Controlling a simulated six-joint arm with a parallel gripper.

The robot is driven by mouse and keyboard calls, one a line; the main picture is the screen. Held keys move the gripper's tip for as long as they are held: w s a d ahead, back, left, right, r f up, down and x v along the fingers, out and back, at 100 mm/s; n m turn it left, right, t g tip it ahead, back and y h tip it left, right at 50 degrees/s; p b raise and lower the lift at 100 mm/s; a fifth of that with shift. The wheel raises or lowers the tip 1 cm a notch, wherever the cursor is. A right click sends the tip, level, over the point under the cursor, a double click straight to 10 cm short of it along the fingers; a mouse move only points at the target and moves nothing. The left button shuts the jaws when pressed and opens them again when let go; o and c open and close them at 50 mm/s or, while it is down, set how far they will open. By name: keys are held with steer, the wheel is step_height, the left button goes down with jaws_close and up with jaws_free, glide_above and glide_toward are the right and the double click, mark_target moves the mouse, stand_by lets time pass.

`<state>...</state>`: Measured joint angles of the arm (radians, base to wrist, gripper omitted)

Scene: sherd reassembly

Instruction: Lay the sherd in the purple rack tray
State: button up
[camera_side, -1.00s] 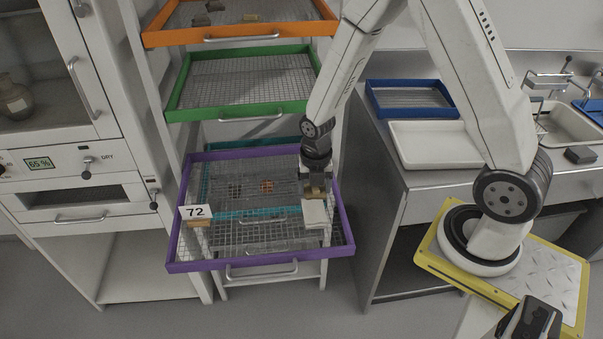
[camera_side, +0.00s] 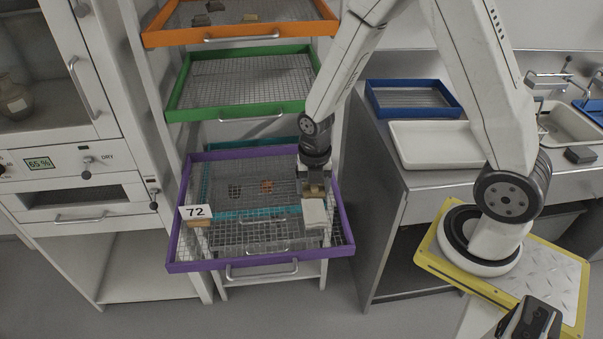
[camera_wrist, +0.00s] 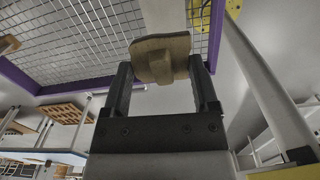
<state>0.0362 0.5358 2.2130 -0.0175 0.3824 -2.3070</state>
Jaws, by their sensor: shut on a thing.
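The purple rack tray (camera_side: 178,240) is pulled out low on the rack, with a wire mesh floor. My gripper (camera_side: 315,184) is over its right part, pointing down. It is shut on the tan sherd (camera_side: 314,191), which in the wrist view (camera_wrist: 160,58) sits between the two fingers of my gripper (camera_wrist: 160,76). In the side view the sherd is small and partly hidden by the fingers. A pale flat block (camera_side: 314,212) shows just below it. I cannot tell the gap between sherd and block or mesh.
A card marked 72 (camera_side: 196,212) stands at the tray's left side. A small reddish piece (camera_side: 267,186) shows at the tray's back. A green tray (camera_side: 175,104) and an orange tray (camera_side: 160,38) are above. The tray's middle looks clear.

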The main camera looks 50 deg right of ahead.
steer(key=s+a+r, duration=0.3)
steer(key=a, duration=0.3)
steer(key=shift+s+r, duration=0.2)
steer(key=shift+s, duration=0.1)
steer(key=shift+w, duration=0.1)
glide_above(263, 219)
steer(key=shift+s+f, duration=0.2)
steer(key=shift+f, duration=4.5)
steer(key=shift+f, duration=0.1)
steer(key=shift+w+f, duration=0.2)
steer(key=shift+w, duration=0.05)
steer(key=shift+f, duration=1.55)
